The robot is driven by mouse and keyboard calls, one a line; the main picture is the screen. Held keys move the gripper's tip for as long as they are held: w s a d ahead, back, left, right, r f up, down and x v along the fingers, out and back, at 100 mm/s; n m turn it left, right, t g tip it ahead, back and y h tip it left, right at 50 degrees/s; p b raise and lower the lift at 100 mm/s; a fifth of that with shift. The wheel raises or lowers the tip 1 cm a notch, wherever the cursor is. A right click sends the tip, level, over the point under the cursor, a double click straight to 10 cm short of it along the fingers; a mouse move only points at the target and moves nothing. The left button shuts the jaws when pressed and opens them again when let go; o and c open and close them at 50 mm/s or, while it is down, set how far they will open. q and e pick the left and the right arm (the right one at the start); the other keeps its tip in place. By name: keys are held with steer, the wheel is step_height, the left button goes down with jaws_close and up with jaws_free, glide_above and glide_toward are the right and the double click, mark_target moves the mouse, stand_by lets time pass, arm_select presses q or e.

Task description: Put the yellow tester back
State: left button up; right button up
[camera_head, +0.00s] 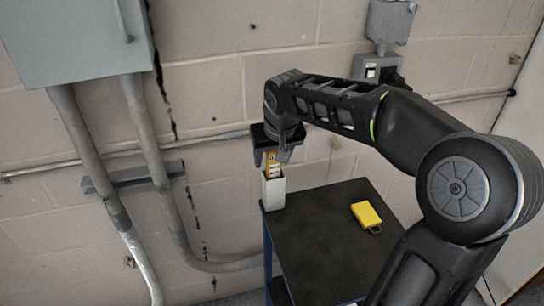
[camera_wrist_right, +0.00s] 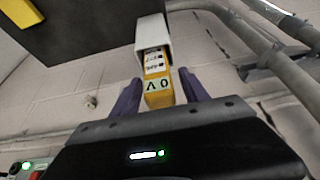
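The yellow tester (camera_head: 271,168) stands upright, its lower part inside a white open-topped holder (camera_head: 274,192) at the back left corner of the dark table. In the right wrist view, the tester (camera_wrist_right: 158,92) shows a "0 V" label or display, and its far end is hidden inside the white holder (camera_wrist_right: 154,33). My right gripper (camera_head: 272,156) is above the holder with its fingers on either side of the tester. In the wrist view the fingers (camera_wrist_right: 160,90) look open, with narrow gaps beside the tester. My left gripper is not in view.
A yellow block with a dark loop (camera_head: 366,214) lies on the dark tabletop (camera_head: 318,240); much of the top is clear. A grey wall cabinet (camera_head: 75,35) with conduits (camera_head: 150,130) is left. A grey switch box (camera_head: 388,20) is on the wall behind my arm.

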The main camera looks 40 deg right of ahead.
steer(key=shift+r, duration=0.1)
steer(key=shift+r, duration=0.2)
steer(key=shift+s+r, duration=0.1)
steer(key=shift+r, duration=0.15)
steer(key=v, duration=1.1)
